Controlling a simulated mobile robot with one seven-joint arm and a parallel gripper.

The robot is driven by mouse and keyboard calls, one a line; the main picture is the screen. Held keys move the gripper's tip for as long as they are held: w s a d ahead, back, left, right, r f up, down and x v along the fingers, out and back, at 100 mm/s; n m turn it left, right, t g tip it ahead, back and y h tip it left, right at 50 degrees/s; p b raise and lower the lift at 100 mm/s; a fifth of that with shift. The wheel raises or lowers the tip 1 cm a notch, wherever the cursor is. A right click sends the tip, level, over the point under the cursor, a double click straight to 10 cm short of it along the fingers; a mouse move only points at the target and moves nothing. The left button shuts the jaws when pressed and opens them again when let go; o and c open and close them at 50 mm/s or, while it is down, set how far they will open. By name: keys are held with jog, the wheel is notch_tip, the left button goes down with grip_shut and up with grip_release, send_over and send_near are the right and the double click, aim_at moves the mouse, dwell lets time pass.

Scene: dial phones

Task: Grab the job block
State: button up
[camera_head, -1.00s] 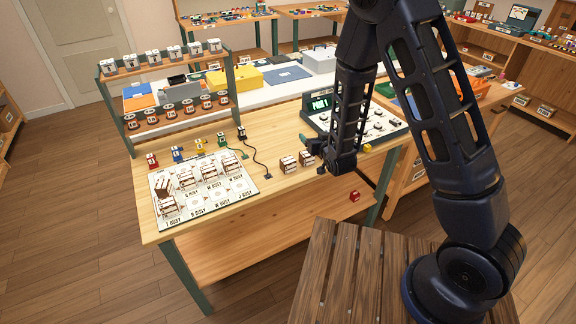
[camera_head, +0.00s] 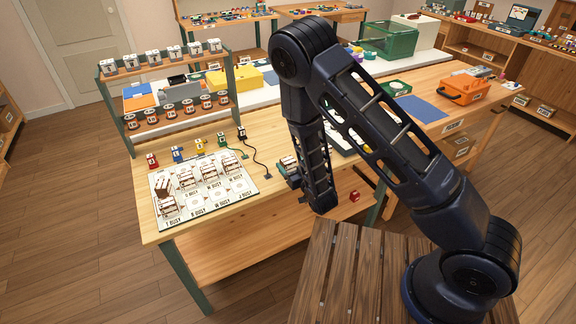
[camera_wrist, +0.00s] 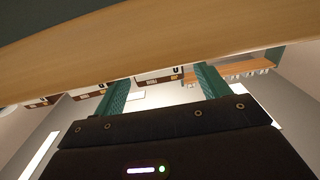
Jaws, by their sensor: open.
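No readable label in these frames tells me which block is the job block. In the head view my gripper (camera_head: 291,176) hangs low over the front right part of the workbench (camera_head: 255,200), beside a small brown-and-white block (camera_head: 287,162) that it partly hides. In the wrist view, which is upside down, my gripper's two green fingers (camera_wrist: 163,77) are apart with nothing held. A brown block with a white marked face (camera_wrist: 155,76) shows between them, seemingly beyond the tips. More such blocks (camera_wrist: 88,93) show to the left.
A white printed board (camera_head: 205,190) with several brown-and-white pieces covers the bench's left part. Small coloured blocks (camera_head: 178,154) and a black cable (camera_head: 258,165) lie behind it. A two-tier rack (camera_head: 234,98) stands at the back. A red block (camera_head: 354,196) lies low, under the bench top.

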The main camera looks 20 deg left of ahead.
aim_at(288, 160)
jog(key=shift+x, duration=1.25)
jog(key=c, duration=1.1)
notch_tip(288, 160, up, 20)
